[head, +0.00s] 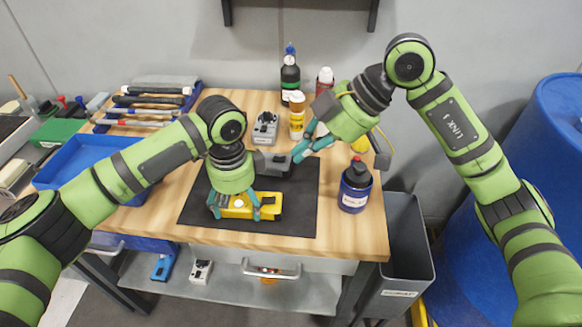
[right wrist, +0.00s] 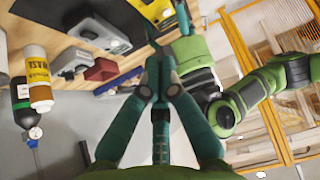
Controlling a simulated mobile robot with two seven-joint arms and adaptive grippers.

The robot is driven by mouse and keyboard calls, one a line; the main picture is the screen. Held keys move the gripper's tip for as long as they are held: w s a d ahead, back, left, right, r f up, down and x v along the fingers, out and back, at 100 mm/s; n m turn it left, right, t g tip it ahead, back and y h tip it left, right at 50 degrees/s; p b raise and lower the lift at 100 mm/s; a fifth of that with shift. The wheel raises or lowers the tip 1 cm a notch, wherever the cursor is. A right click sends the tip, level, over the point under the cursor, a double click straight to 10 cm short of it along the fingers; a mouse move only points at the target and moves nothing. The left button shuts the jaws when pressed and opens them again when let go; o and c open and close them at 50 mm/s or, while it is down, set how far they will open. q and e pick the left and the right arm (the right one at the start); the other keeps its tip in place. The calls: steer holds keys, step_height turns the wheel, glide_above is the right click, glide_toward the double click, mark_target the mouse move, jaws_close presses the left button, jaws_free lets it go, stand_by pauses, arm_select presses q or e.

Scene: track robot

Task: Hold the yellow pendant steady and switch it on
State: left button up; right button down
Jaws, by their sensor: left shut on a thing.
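The yellow pendant (head: 240,206) lies on the black mat (head: 304,205) on the wooden bench. My left gripper (head: 238,212) comes down over it from above, with its teal fingers on either side, shut on it. The gripper hides part of the pendant's top. In the right wrist view a yellow and black piece of the pendant (right wrist: 105,20) shows at the top. My right gripper (head: 299,155) is above the mat's back right part, apart from the pendant. Its fingers are together and empty in the right wrist view (right wrist: 160,62).
Bottles stand at the back, including a brown and white one (head: 296,115). A dark blue bottle (head: 355,187) stands at the right edge. Grey devices (head: 265,129) sit behind the mat. A blue tray (head: 85,165) and tools are left. A grey bin (head: 405,235) stands right of the bench.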

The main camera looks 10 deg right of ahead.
arm_select(q)
steer(key=shift+s+f, duration=0.15)
steer(key=shift+f, duration=0.05)
arm_select(e)
glide_above(266, 201)
steer(key=d, duration=0.2)
steer(key=f, duration=0.7)
steer(key=shift+s+d, duration=0.1)
steer(key=shift+s, duration=0.2)
step_height(266, 201, down, 3)
steer(key=shift+r, duration=0.2)
steer(key=shift+d+f, duration=0.15)
steer(key=shift+f, duration=0.65)
steer(key=shift+s+d+f+y, duration=0.1)
steer(key=shift+d+f+y, duration=0.1)
steer(key=shift+f+y, duration=0.25)
steer(key=shift+d+f+y, duration=0.15)
steer(key=shift+f+y, duration=0.1)
steer(key=shift+r, duration=0.2)
steer(key=shift+a, duration=0.2)
